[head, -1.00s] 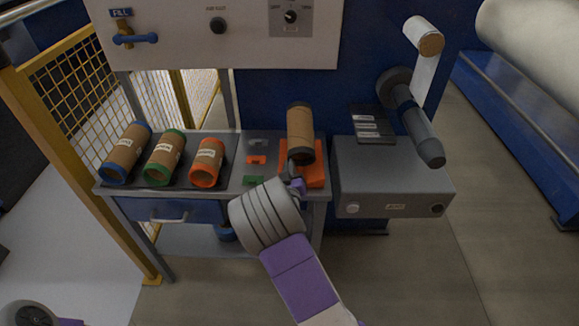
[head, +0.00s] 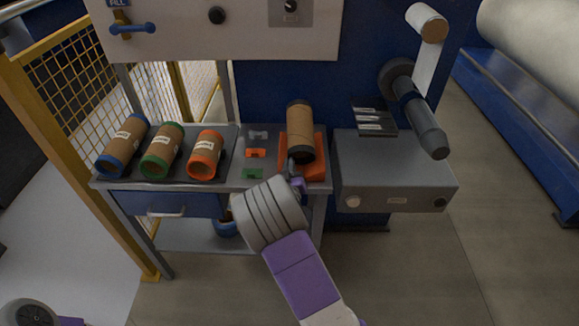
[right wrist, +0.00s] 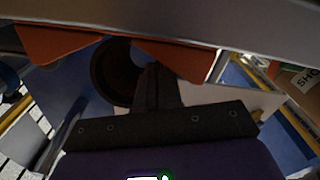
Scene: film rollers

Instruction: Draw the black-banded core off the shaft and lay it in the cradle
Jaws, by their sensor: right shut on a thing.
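The black-banded core (head: 300,128) is a brown tube with a dark band at each end. It is off the shaft (head: 420,118), which is bare. The core lies lengthwise over the orange cradle (head: 318,172) on the bench; I cannot tell whether it rests fully on it. My right gripper (head: 295,172) is shut on the core's near end. In the right wrist view, the core's dark round end (right wrist: 112,72) shows between orange cradle parts (right wrist: 58,42), behind a dark finger. My left gripper is out of view.
Blue-, green- and orange-ended cores (head: 123,145) lie on a dark mat at the left of the bench. Small grey, orange and green pieces (head: 255,153) lie between them and the cradle. The grey machine box (head: 395,175) stands right of the cradle.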

